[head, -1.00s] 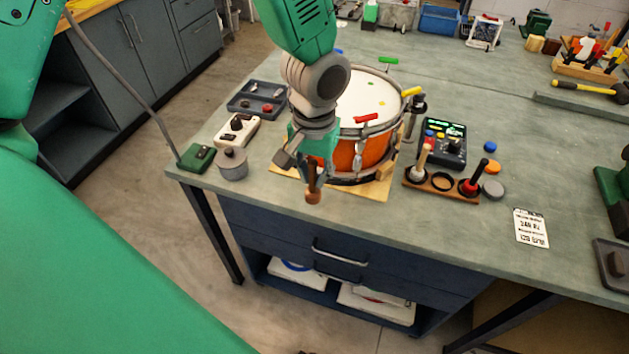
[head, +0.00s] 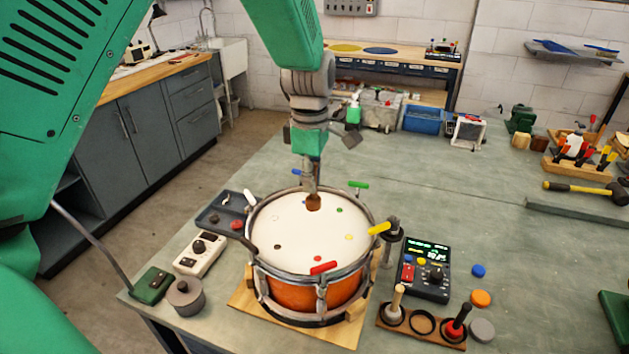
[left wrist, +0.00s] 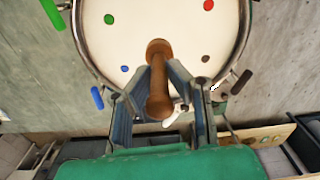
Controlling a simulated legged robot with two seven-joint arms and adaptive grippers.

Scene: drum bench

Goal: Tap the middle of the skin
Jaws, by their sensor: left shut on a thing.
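The drum has a white skin (head: 290,240), an orange shell (head: 300,290) and a metal rim with coloured keys. Small coloured dots lie around the skin. My left gripper (head: 311,172) is shut on a brown wooden mallet, pointing down above the skin. The mallet's head (head: 313,202) appears over the skin, toward its far side from the middle; I cannot tell whether it touches. In the left wrist view, the mallet (left wrist: 158,85) sits between the two fingers (left wrist: 155,100), its far end over the skin (left wrist: 180,30). My right gripper is not in view.
The drum stands on a wooden board (head: 245,297) on the grey-green bench (head: 440,200). A black control box (head: 425,268) and a wooden rack (head: 420,328) stand at its right. A white box (head: 200,253), grey tin (head: 185,295) and dark tray (head: 225,212) stand at its left.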

